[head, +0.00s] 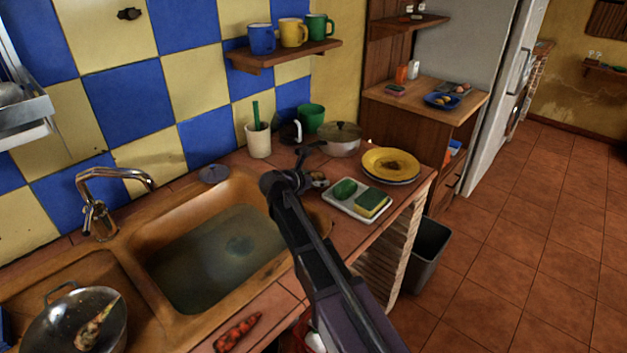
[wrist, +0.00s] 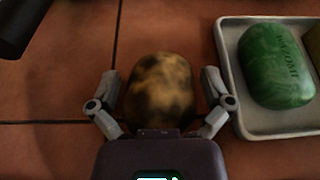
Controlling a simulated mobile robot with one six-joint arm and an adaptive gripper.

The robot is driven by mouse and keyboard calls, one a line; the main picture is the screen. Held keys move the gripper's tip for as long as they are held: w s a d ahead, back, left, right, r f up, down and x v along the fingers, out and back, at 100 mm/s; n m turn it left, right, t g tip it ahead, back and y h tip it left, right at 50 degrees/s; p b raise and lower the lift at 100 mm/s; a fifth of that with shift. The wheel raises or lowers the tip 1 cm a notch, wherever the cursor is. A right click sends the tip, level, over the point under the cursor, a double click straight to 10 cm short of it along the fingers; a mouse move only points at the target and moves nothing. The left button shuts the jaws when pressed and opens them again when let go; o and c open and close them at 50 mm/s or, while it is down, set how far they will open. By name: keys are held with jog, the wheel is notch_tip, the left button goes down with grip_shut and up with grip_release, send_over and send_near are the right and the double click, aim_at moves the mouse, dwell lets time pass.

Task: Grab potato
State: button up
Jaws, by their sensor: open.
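The potato (wrist: 160,88), brown-yellow with dark patches, lies on the tiled counter in the wrist view. My gripper (wrist: 159,82) is open, with one finger on each side of the potato. The lower end of the potato is hidden behind the gripper body. I cannot tell whether the fingers touch it. In the head view my gripper (head: 312,166) is low over the counter between the sink and the white tray, and it covers most of the potato there.
A white tray (head: 343,207) with a green soap (head: 345,190) and a sponge (head: 370,203) sits close on the right. A lidded pot (head: 340,140) and yellow plate (head: 391,163) stand behind. The water-filled sink (head: 215,250) lies left. A red item (head: 237,332) lies in front.

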aim_at(316, 172)
jog(key=c, duration=1)
jog(key=shift+a+r, duration=0.1)
jog(key=shift+c, duration=0.2)
notch_tip(316, 172, up, 3)
jog(key=p, duration=0.3)
jog(key=s+d, duration=0.1)
jog(key=s, duration=0.4)
jog(key=s+r+p, duration=0.1)
jog(key=s, duration=0.4)
jog(key=s+d+p, duration=0.1)
jog(key=s, duration=0.4)
jog(key=shift+s+d+r, duration=0.35)
jog(key=shift+s+r, duration=0.05)
jog(key=shift+r, duration=0.1)
